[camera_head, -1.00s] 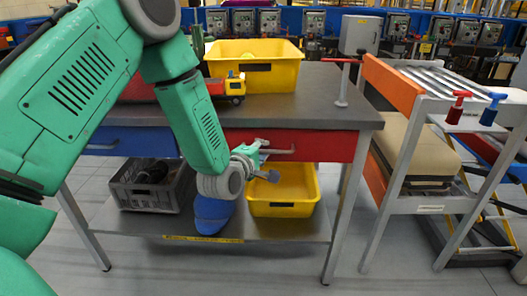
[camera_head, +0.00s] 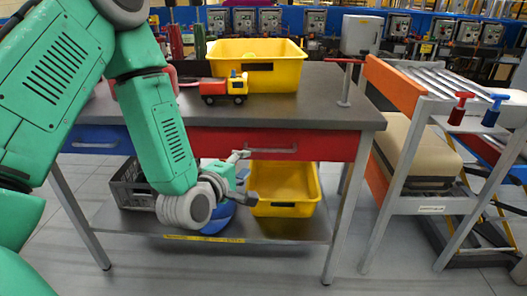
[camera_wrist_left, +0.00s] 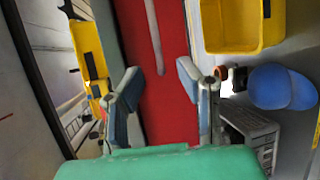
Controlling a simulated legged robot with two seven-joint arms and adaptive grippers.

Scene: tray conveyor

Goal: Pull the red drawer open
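The red drawer (camera_head: 318,146) sits under the right part of the grey table top and looks shut. Its grey bar handle (camera_head: 273,151) runs across its front. In the left wrist view the red drawer front (camera_wrist_left: 158,105) fills the space between my fingers, and the handle (camera_wrist_left: 153,35) lies ahead of the fingertips, toward the top. My left gripper (camera_head: 246,177) is open and empty, just left of and below the handle, apart from it. Its two blue-grey fingers show spread in the left wrist view (camera_wrist_left: 158,74). My right gripper is out of view.
A blue drawer (camera_head: 96,140) is to the left. A yellow bin (camera_head: 290,74) and a toy truck (camera_head: 224,88) stand on the table. On the lower shelf are a yellow bin (camera_head: 285,208), a grey crate (camera_head: 128,186) and a blue cap (camera_head: 217,218). An orange-sided rack (camera_head: 391,90) stands right.

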